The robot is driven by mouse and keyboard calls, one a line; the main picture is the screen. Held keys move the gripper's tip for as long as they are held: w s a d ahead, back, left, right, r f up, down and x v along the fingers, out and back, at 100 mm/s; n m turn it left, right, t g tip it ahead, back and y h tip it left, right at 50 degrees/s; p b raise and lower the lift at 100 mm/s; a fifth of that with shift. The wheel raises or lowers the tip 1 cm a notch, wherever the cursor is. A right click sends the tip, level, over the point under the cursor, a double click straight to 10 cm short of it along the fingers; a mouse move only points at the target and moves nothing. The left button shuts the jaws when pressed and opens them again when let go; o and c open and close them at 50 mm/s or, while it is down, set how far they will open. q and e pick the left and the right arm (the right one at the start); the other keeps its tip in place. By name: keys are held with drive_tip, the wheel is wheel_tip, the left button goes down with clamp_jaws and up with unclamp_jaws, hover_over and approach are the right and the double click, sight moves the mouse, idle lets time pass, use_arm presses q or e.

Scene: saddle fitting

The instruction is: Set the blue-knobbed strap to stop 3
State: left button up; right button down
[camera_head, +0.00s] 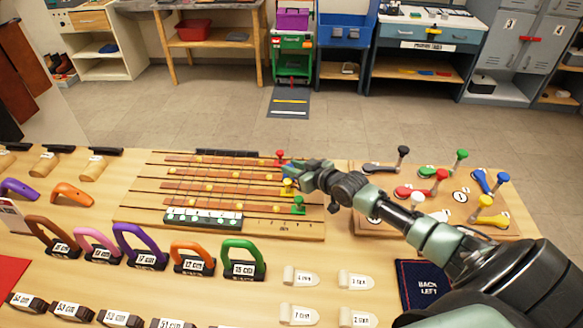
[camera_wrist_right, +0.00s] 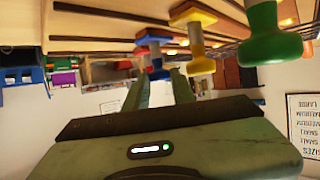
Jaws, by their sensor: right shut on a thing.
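The strap board (camera_head: 270,228) lies on the table with several brown straps running side by side across it. At their right ends stand a red knob (camera_head: 280,155), a yellow knob (camera_head: 289,186) and a green knob (camera_head: 299,204). The blue knob (camera_wrist_right: 154,48) sits between the red and yellow ones and is mostly hidden by my right gripper (camera_head: 289,170) in the head view. In the right wrist view my right gripper (camera_wrist_right: 157,72) has its fingers on the blue knob. The stop markings are too small to read. My left gripper is out of view.
The yellow knob stands close beside my right fingers. A board with coloured levers (camera_head: 440,205) is right of the straps, under my right arm. Coloured handles (camera_head: 140,245) line the front left, and white tags (camera_head: 300,277) lie in front.

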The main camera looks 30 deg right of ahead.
drive_tip(key=shift+w+a, duration=0.15)
drive_tip(key=c, duration=1.2)
unclamp_jaws()
drive_tip(key=shift+c, duration=0.2)
drive_tip(key=shift+s+d, duration=0.25)
drive_tip(key=shift+s, duration=0.05)
drive_tip(key=shift+w+a, duration=0.15)
drive_tip(key=shift+a, duration=0.05)
